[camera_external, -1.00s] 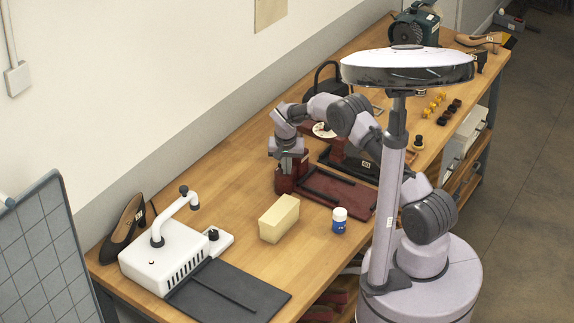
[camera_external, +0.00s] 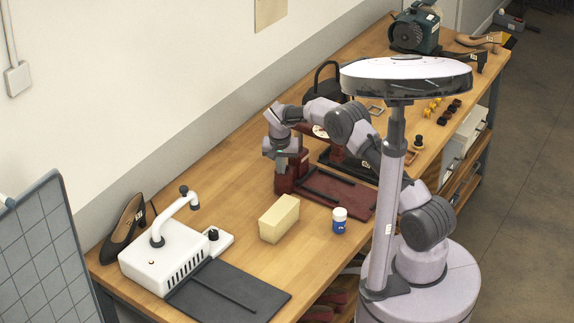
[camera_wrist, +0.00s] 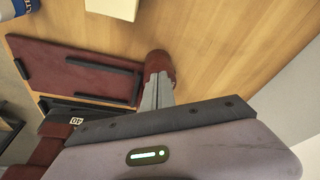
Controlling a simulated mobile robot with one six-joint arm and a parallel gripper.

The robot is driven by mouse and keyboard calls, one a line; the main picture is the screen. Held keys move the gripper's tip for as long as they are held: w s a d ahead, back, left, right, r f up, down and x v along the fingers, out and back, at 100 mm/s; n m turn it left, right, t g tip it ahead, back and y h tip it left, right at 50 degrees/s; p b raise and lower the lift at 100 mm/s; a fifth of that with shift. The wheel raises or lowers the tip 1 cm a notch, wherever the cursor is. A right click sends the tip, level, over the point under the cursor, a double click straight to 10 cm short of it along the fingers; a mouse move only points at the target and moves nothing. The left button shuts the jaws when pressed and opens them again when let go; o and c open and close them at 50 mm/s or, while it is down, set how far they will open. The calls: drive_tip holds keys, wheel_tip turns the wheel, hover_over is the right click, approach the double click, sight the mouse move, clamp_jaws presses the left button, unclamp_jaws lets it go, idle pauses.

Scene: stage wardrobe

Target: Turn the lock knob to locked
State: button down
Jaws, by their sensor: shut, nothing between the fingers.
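A dark red machine stands mid-bench, with a flat bed carrying black rails (camera_external: 345,190) and upright posts (camera_external: 288,180). In the wrist view its bed (camera_wrist: 70,72) lies at the left. A dark red rounded part (camera_wrist: 159,62) shows just beyond my fingertips; whether they touch it I cannot tell. My gripper (camera_external: 281,160) is above the near post in the external view. In the wrist view my gripper (camera_wrist: 157,82) shows its grey fingers together and empty. I cannot make out a lock knob or its setting on this machine; my arm hides part of it.
A cream block (camera_external: 279,219) and a blue-and-white jar (camera_external: 339,220) stand in front. A white machine with a black knob (camera_external: 213,234) is at the left, next to a black shoe (camera_external: 124,229). Bare bench lies between wall and red machine.

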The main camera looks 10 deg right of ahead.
drive_tip(key=shift+w+a, duration=0.25)
drive_tip(key=shift+a, duration=0.15)
drive_tip(key=shift+b, duration=0.3)
wheel_tip(320, 180, up, 6)
drive_tip(key=p, duration=0.3)
drive_tip(key=shift+s+a, duration=0.2)
drive_tip(key=shift+s, duration=0.15)
drive_tip(key=d+f+b, duration=0.1)
drive_tip(key=f, duration=0.1)
drive_tip(key=d+f+b, duration=0.1)
drive_tip(key=f+b, duration=0.1)
drive_tip(key=d+f+b, duration=0.1)
drive_tip(key=f, duration=0.1)
drive_tip(key=shift+s+f+b, duration=0.15)
drive_tip(key=shift+s+b, duration=0.15)
drive_tip(key=shift+s, duration=0.05)
